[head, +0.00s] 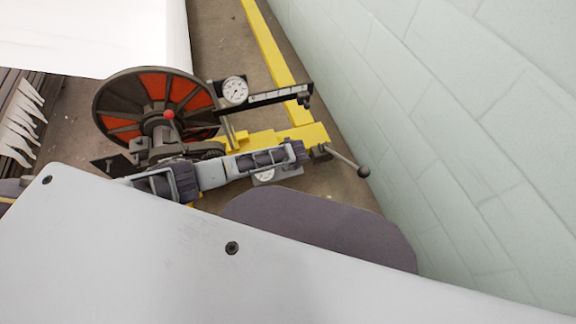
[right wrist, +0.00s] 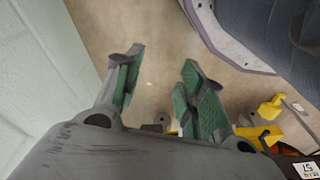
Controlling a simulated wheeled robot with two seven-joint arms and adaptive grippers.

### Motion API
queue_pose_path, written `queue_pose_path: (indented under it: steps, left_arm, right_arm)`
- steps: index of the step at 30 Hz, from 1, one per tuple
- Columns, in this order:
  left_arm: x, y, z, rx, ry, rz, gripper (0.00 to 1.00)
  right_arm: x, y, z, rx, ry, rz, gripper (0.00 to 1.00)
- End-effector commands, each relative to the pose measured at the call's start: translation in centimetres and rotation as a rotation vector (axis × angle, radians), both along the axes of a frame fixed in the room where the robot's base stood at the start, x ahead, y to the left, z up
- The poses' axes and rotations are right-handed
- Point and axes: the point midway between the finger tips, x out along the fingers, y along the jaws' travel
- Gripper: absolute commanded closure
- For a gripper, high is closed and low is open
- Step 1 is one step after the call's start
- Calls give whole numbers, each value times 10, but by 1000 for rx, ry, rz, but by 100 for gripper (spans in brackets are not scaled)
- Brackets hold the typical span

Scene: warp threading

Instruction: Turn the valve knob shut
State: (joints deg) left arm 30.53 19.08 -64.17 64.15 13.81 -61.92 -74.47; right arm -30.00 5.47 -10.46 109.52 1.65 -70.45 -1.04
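I cannot pick out the valve knob for certain. In the head view a small red knob (head: 169,115) sits at the hub of a large spoked wheel (head: 117,104) with red panels. A black ball-ended lever (head: 363,171) sticks out at the right of the yellow frame. In the right wrist view my right gripper (right wrist: 165,62) is open and empty, its two green-padded fingers apart above the brown floor. It touches none of these parts.
A yellow frame (head: 313,132) carries a dial gauge (head: 235,91) and a dark scaled bar (head: 265,98). A pale block wall (head: 450,120) runs along the right. A white roll (head: 95,35) lies at upper left. Bare floor (head: 222,35) shows between roll and yellow rail.

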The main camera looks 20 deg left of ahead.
Motion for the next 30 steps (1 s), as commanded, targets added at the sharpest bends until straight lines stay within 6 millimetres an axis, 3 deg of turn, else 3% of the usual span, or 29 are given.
queue_pose_path:
  steps: [7, 22, 30]
  left_arm:
    - [1, -1, 0, 40, 21, -116, 45]
    - [1, 0, -1, 44, 22, -124, 45]
    - [5, 2, -12, 44, 22, -123, 45]
  right_arm:
    - [1, 0, 0, 1, -3, 0, 60]
    - [1, 0, 1, 1, -3, 1, 60]
    - [3, 2, 9, 6, -9, 2, 60]
